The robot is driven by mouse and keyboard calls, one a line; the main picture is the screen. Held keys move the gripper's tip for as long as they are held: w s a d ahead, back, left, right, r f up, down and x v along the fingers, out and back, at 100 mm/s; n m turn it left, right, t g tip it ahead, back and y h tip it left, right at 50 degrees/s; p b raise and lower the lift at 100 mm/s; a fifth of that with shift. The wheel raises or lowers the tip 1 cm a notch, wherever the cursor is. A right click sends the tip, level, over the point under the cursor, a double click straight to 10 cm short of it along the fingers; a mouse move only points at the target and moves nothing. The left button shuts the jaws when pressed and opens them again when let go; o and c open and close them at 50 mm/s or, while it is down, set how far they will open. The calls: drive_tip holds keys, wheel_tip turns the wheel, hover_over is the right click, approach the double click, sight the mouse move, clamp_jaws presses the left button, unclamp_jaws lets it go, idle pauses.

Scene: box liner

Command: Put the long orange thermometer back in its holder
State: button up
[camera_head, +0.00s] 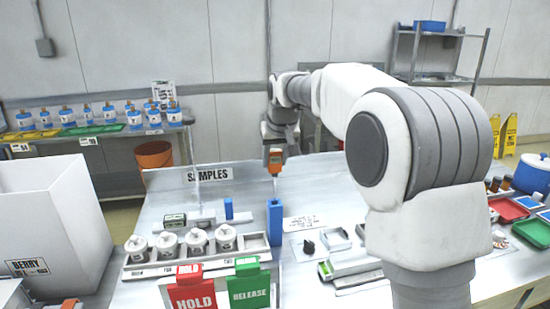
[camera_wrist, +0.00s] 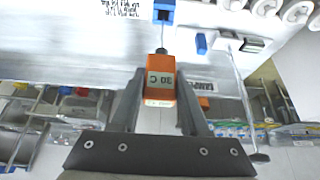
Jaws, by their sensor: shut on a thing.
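My gripper (camera_head: 275,150) is shut on the orange thermometer (camera_head: 275,161) and holds it upright, with its thin probe pointing down. In the wrist view the thermometer's orange body (camera_wrist: 160,82) sits between the two fingers of my gripper (camera_wrist: 160,100), with a display facing the camera. The tall blue holder (camera_head: 275,222) stands on the bench right below the thermometer. In the wrist view the probe lines up with the holder (camera_wrist: 164,10). I cannot tell whether the tip is just above the holder's top or just inside it.
A rack (camera_head: 160,262) of several white lidded jars stands to the left of the holder. A small blue block (camera_head: 228,208) is behind it. Red HOLD (camera_head: 192,292) and green RELEASE (camera_head: 248,285) signs stand in front. A large white box (camera_head: 50,215) is at left.

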drive_tip(key=o, duration=1.2)
drive_tip(key=p+v, duration=0.1)
drive_tip(key=v, duration=1.6)
drive_tip(key=shift+r, duration=0.25)
drive_tip(key=shift+s, duration=0.15)
